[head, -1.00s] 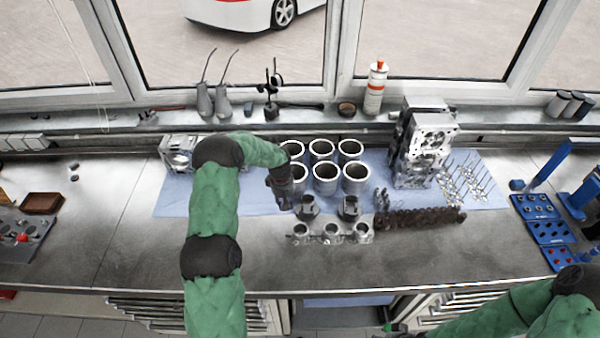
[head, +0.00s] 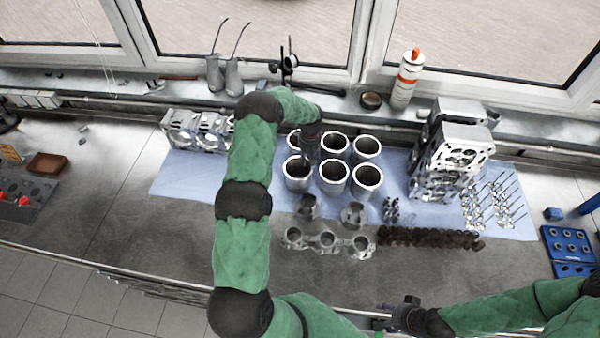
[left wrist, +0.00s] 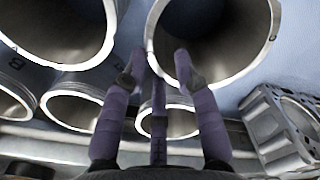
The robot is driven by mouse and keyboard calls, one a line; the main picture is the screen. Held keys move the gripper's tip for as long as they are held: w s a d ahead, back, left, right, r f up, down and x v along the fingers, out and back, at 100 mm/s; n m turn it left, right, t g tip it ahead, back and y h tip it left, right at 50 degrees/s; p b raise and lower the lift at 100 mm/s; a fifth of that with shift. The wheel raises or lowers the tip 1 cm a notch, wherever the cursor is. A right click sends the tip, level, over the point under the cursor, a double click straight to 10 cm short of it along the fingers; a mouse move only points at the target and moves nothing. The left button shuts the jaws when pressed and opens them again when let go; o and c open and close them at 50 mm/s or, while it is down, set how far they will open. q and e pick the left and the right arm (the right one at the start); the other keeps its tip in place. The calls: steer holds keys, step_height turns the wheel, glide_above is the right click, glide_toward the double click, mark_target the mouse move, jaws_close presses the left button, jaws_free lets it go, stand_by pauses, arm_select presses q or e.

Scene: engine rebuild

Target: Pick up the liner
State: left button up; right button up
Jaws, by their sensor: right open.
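Several silver cylinder liners stand upright in two rows on a blue cloth (head: 180,182). The front-left liner (head: 298,176) is below my left gripper (head: 309,157), and it also shows at the upper right of the left wrist view (left wrist: 262,50). In that view my left gripper (left wrist: 160,62) has its fingers apart and empty. One fingertip overlaps this liner's bore and the others are beside its rim; contact cannot be told. The rear-left liner (head: 293,140) is partly hidden by my left arm. My right gripper (head: 392,317) is open and empty, low near the bench's front edge.
A silver block (head: 200,130) lies left of the liners, a stacked cylinder head (head: 447,160) right. Pistons (head: 352,214), a silver three-ring part (head: 327,242) and a dark camshaft-like part (head: 430,238) lie in front.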

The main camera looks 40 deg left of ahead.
mark_target(309, 168)
arm_select(q)
steer(key=shift+f+p, duration=0.55)
steer(key=shift+f, duration=3.05)
steer(key=shift+c, duration=0.3)
jaws_close()
